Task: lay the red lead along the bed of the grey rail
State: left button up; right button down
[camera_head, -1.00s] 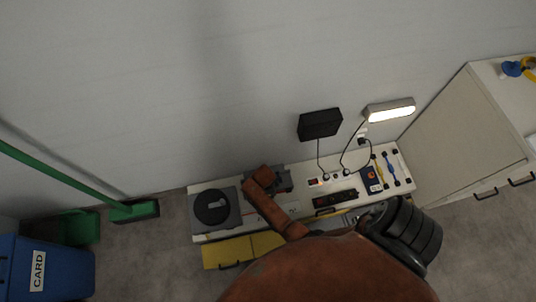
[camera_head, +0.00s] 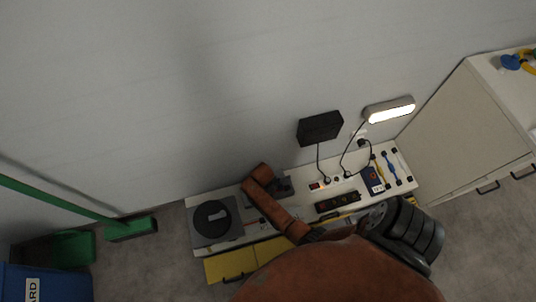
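I cannot pick out a red lead or a grey rail in the head view. Neither of my grippers can be seen. A large rust-brown shape fills the bottom middle, with a black ribbed part at its right and a brown bent link reaching up over the bench. These cover part of the bench (camera_head: 300,190) and could hide things on it.
The bench carries a grey box with a black disc (camera_head: 212,218), a black strip (camera_head: 338,201), a blue device (camera_head: 373,181) and cables. A lamp (camera_head: 390,111) and black box (camera_head: 320,128) are above. A white cabinet (camera_head: 455,140) stands right; a blue bin (camera_head: 45,284) left.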

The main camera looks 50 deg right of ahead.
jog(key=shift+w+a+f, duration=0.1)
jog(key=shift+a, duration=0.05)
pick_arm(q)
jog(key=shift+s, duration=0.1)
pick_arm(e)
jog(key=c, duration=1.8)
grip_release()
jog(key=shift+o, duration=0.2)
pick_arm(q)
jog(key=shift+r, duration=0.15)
